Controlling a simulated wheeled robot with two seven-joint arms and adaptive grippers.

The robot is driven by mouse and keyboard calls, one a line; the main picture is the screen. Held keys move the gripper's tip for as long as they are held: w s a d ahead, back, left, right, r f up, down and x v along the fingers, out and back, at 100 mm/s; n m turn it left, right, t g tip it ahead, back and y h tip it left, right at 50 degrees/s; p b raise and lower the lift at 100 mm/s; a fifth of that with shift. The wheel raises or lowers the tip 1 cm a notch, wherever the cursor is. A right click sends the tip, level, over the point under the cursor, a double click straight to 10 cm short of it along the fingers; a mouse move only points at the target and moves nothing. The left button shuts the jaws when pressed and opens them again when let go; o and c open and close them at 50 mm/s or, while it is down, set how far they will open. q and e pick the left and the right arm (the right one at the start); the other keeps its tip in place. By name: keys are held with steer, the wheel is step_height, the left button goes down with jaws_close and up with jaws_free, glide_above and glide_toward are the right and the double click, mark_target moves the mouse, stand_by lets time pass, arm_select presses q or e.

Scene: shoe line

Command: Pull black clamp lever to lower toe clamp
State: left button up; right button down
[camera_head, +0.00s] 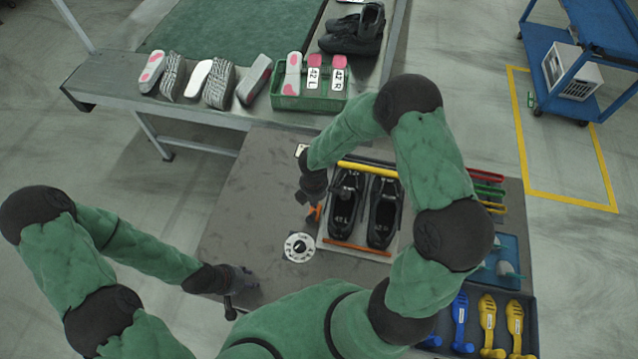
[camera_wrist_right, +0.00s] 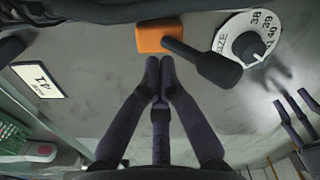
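Two black shoes (camera_head: 345,205) (camera_head: 383,213) sit side by side in a light fixture, with a yellow bar (camera_head: 367,169) across one end and an orange bar (camera_head: 357,247) across the other. Which bar is the toe clamp, I cannot tell. The black lever (camera_wrist_right: 203,63) reaches out from an orange block (camera_wrist_right: 160,37); the block also shows left of the shoes in the head view (camera_head: 313,214). My right gripper (camera_wrist_right: 160,62) has its fingertips together just short of the lever, with nothing visible between them. My left gripper (camera_head: 240,280) is at the table's left front; its fingers are unclear.
A white size dial (camera_head: 299,247) lies left of the fixture. A small framed card (camera_wrist_right: 38,79) lies on the table. Blue trays (camera_head: 460,345) with yellow and blue tools stand at right. A bench with insoles and a green crate (camera_head: 309,101) is behind. The table's left part is clear.

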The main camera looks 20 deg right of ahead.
steer(key=shift+w+d, duration=0.1)
steer(key=shift+w, duration=0.1)
stand_by(0.5)
arm_select(q)
steer(key=shift+d+r, duration=0.1)
arm_select(e)
steer(key=shift+w+d, duration=0.4)
steer(key=shift+w, duration=0.1)
arm_select(q)
step_height(320, 180, up, 7)
steer(key=p, duration=0.7)
steer(key=shift+r+p, duration=0.15)
steer(key=shift+p, duration=0.2)
arm_select(e)
step_height(320, 180, up, 9)
